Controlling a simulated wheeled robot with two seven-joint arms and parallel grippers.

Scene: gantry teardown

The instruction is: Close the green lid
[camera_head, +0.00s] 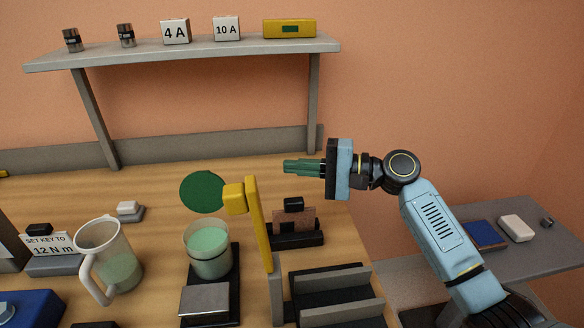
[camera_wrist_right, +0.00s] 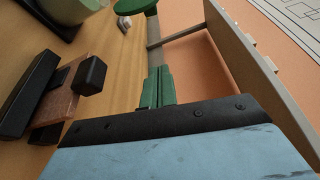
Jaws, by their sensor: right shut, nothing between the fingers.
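The green lid (camera_head: 202,191) is a round disc, raised and tilted above a clear cup of pale green liquid (camera_head: 208,250). A yellow block (camera_head: 236,198) on a yellow upright (camera_head: 258,228) sits at the lid's right edge. The cup's mouth is uncovered. My right gripper (camera_head: 286,166) is shut and empty, pointing left, to the right of the lid and apart from it. In the right wrist view its green fingers (camera_wrist_right: 159,80) are together, and a green disc that looks like the lid (camera_wrist_right: 137,6) shows at the top edge. My left gripper is not in view.
A jug (camera_head: 106,258) stands left of the cup. A small fixture with a black knob (camera_head: 294,204) and a dark slotted rack (camera_head: 330,290) are right of the yellow upright. A shelf (camera_head: 190,51) spans the back. Bare table lies behind the lid.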

